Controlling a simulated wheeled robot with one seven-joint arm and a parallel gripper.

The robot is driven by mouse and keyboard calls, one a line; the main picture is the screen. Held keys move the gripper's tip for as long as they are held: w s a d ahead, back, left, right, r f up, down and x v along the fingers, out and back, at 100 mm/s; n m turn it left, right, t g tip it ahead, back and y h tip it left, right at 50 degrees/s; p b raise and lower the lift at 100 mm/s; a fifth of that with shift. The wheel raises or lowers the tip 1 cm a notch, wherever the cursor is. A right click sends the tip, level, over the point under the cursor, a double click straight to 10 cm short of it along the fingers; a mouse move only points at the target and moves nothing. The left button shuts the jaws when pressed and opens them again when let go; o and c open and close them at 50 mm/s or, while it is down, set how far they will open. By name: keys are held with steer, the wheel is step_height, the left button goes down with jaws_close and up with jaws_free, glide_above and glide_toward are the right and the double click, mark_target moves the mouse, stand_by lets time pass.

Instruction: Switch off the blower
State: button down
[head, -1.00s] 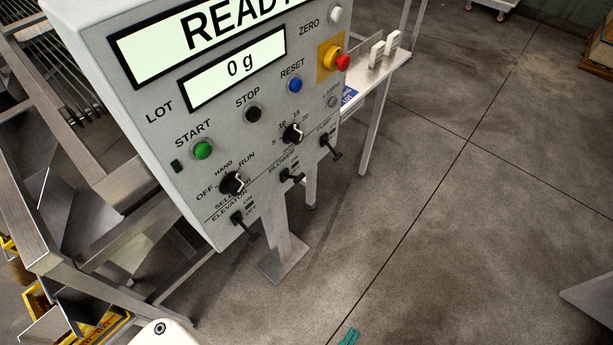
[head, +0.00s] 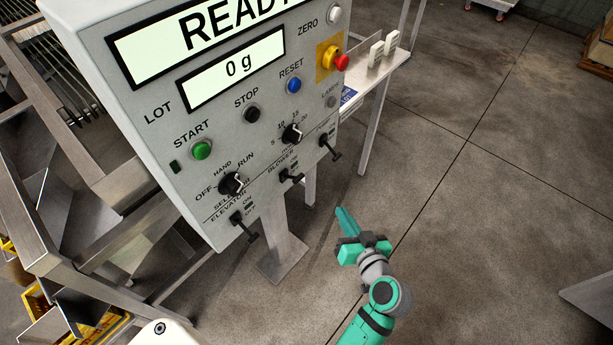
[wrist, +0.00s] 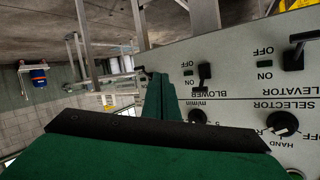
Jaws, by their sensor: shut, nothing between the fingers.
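The blower switch (head: 291,178) is a black lever under the label BLOWER, low on the grey control panel (head: 150,105). Its handle sticks out from the panel; I cannot tell its position surely. In the wrist view, upside down, the blower switch (wrist: 205,76) has OFF and ON labels beside it. My green gripper (head: 342,216) is shut and empty, below and to the right of the lever in the head view, apart from it. In the wrist view the shut fingers (wrist: 160,92) lie left of the blower lever.
The elevator lever (head: 243,224) and another lever (head: 329,146) flank the blower lever. Above sit a dial (head: 292,133), selector knob (head: 232,183), green START button (head: 202,151) and red emergency button (head: 342,62). A metal post (head: 276,235) supports the panel.

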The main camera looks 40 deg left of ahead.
steer(key=a+r+n+g+y, duration=0.3)
steer(key=r+n+g, duration=0.4)
steer(key=r+n, duration=0.3)
step_height(320, 180, up, 4)
steer(key=shift+a+f, duration=0.25)
steer(key=shift+a, duration=0.05)
steer(key=shift+s, duration=0.1)
glide_above(292, 177)
steer(key=d, duration=0.5)
step_height(292, 177, down, 3)
steer(key=shift+f, duration=1.85)
steer(key=shift+f+y, duration=0.1)
steer(key=shift+y, duration=0.2)
